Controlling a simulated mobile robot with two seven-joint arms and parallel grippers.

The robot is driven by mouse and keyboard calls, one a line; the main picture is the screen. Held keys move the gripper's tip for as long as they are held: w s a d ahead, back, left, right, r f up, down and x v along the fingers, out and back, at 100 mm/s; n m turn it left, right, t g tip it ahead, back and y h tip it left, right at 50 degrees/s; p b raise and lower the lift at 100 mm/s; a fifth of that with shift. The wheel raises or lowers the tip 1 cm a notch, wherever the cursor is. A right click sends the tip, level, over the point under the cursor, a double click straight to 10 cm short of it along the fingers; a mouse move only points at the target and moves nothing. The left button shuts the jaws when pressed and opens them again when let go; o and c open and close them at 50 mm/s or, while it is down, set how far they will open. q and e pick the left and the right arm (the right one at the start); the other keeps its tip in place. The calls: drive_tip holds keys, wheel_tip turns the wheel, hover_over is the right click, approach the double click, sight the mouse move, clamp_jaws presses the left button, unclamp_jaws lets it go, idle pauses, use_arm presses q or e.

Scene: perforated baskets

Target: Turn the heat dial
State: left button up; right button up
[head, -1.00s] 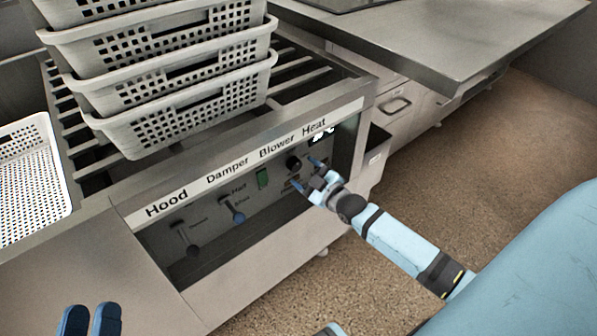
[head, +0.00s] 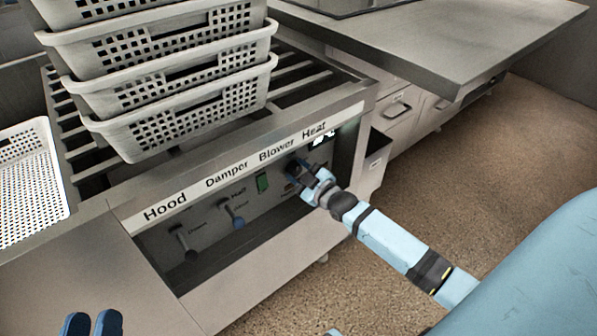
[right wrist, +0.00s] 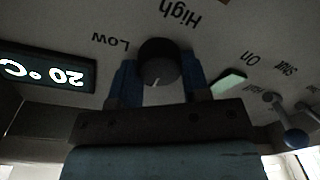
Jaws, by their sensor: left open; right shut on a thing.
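The heat dial is a round black knob (right wrist: 159,64) on the grey control panel, between the words Low and High in the right wrist view, where the picture is upside down. My right gripper (right wrist: 158,82) is shut on the knob, with one blue finger on each side of it. In the head view my right gripper (head: 303,172) is at the panel below the Heat label and mostly hides the knob. A lit display (right wrist: 45,72) beside it reads 20 °C. My left gripper (head: 90,324) is open and empty at the lower left, away from the panel.
A stack of white perforated baskets (head: 190,108) stands on the slatted top above the panel. Another white basket (head: 62,180) is at the left. The panel also has a green switch (head: 263,183) and two levers (head: 238,220). Open floor lies to the right.

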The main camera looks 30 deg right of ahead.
drive_tip(key=shift+r+m+p, duration=0.2)
drive_tip(key=shift+m+p, duration=0.6)
drive_tip(key=shift+p, duration=0.15)
drive_tip(key=shift+m+p, duration=0.35)
drive_tip(key=shift+m, duration=0.05)
drive_tip(key=m+p, duration=0.4)
drive_tip(key=m, duration=0.3)
drive_tip(key=shift+d+f+t, duration=0.1)
drive_tip(key=shift+f+t, duration=0.05)
drive_tip(key=shift+t, duration=0.15)
drive_tip(key=m+p, duration=0.1)
drive_tip(key=m, duration=0.4)
drive_tip(key=shift+f+h, duration=0.1)
drive_tip(key=shift+h, duration=0.2)
drive_tip(key=shift+m+p, duration=0.3)
drive_tip(key=shift+m, duration=0.9)
use_arm(q)
drive_tip(key=s+a+f+g+y, duration=0.2)
drive_tip(key=a+f+g+y, duration=0.2)
drive_tip(key=f, duration=0.5)
drive_tip(key=shift+a+f+n+g, duration=0.15)
drive_tip(key=shift+a+n+g, duration=0.2)
drive_tip(key=shift+a, duration=0.2)
use_arm(e)
drive_tip(key=shift+f+m, duration=0.1)
drive_tip(key=shift+m, duration=0.7)
use_arm(q)
drive_tip(key=shift+y, duration=0.3)
use_arm(e)
drive_tip(key=o, duration=0.9)
